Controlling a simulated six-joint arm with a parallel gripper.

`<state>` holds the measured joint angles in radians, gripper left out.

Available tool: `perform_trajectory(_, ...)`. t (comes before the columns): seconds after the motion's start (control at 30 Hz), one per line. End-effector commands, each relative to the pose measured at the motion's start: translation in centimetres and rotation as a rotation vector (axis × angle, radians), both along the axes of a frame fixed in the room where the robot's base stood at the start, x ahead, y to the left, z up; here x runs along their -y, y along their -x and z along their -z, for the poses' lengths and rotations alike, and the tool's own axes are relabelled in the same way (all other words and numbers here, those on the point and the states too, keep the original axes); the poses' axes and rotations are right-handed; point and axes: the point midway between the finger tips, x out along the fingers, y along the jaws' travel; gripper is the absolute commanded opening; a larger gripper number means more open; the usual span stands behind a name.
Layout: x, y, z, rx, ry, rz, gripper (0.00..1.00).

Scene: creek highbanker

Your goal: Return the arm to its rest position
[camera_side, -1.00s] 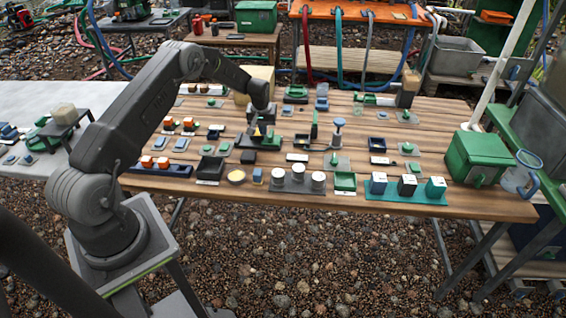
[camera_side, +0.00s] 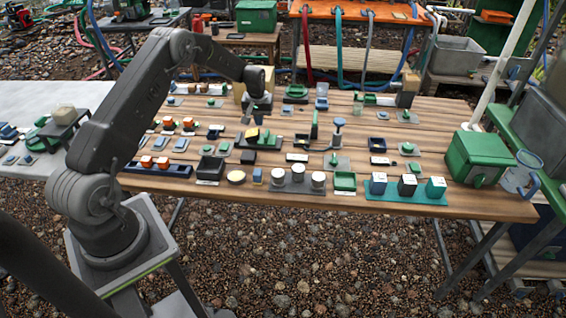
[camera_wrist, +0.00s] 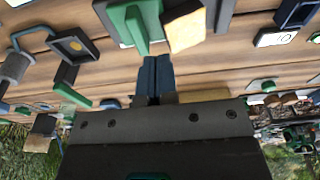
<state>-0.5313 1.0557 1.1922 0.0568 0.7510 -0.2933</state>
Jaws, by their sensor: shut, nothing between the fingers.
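My gripper (camera_side: 256,106) is above the wooden table (camera_side: 420,202), over its back left part. In the wrist view my gripper (camera_wrist: 157,68) shows its two fingers together, with nothing between them. It is raised clear of the table top. Below it in the side view is a small dark block with a green piece and a yellow piece (camera_side: 252,134). In the wrist view a green piece (camera_wrist: 138,25) and a yellow block (camera_wrist: 184,30) lie beyond the fingertips.
Rows of small blocks and trays cover the table. A green box (camera_side: 478,157) and a clear blue-handled jug (camera_side: 520,178) stand at its right end. A tan block (camera_side: 258,80) stands behind my gripper. A small dark stand (camera_side: 62,132) is on the white table at left.

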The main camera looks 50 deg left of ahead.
Motion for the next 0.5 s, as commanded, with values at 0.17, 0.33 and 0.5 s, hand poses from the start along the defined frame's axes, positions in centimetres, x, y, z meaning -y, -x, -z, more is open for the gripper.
perform_trajectory(0.17,0.0,-0.1,-1.5,0.001,0.000,0.000,0.00)
perform_trajectory(0.33,0.1,-0.1,-1.8,0.001,0.000,0.000,0.00)
perform_trajectory(0.5,0.1,-0.1,-1.8,0.002,0.001,0.001,0.00)
